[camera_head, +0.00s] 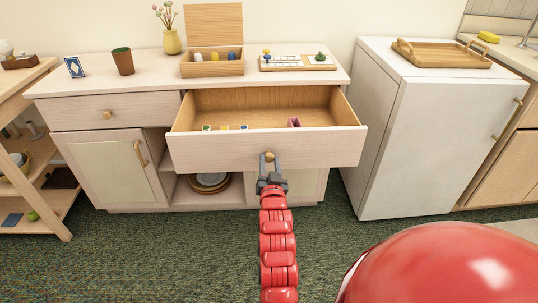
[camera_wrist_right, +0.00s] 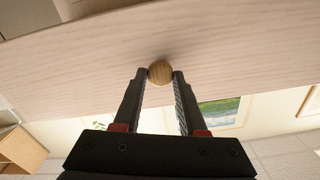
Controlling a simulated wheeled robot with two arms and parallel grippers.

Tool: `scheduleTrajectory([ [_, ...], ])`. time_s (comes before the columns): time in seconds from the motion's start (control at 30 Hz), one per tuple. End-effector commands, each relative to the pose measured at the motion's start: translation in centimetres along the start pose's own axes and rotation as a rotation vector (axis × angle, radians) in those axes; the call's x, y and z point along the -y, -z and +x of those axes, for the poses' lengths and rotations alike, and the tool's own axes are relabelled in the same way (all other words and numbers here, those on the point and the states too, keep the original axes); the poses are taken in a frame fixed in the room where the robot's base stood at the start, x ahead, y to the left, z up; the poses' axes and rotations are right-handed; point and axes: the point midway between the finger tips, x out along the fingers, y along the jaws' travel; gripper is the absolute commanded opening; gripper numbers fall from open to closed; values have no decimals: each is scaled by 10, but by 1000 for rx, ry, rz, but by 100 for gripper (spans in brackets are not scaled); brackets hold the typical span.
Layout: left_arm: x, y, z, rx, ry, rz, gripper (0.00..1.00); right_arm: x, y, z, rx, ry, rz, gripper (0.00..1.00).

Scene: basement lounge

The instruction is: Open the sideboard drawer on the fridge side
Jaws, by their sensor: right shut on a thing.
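The sideboard (camera_head: 105,82) stands against the wall, left of the white fridge (camera_head: 378,145). Its drawer on the fridge side (camera_head: 225,150) is pulled well out, and its wooden inside shows. Several small items lie in it, among them a pink one (camera_head: 294,122). My right gripper (camera_head: 269,160) is shut on the round wooden knob (camera_wrist_right: 160,73) at the middle of the drawer front. In the right wrist view both fingers touch the knob's sides. The drawer front also fills much of that view (camera_wrist_right: 70,70). My left gripper is not in view.
On the sideboard top stand a brown cup (camera_head: 123,62), a yellow vase (camera_head: 172,42), an open wooden box (camera_head: 212,67) and a game board (camera_head: 297,62). The sideboard's left drawer (camera_head: 75,112) is shut. Plates (camera_head: 210,182) lie in the open shelf below. A shelf unit (camera_head: 55,225) stands at left.

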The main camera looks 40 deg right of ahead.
Motion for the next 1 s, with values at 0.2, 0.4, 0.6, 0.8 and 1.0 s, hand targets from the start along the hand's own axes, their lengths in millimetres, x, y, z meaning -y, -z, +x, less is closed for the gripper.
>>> scheduleTrajectory([
  [0.2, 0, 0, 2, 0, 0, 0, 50, 0, 0, -8, 1, 0, -2, 0],
  [0.4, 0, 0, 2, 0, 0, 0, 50, 0, -2, -9, 2, -1, -2, 0],
  [0.6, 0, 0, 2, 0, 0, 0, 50, 0, -2, -9, 2, 0, -1, 62],
  [0.8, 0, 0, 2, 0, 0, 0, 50, 0, -1, -8, 1, 0, -1, 71],
  [1.0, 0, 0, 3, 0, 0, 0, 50, 0, 0, -11, 0, 1, 0, 71],
])
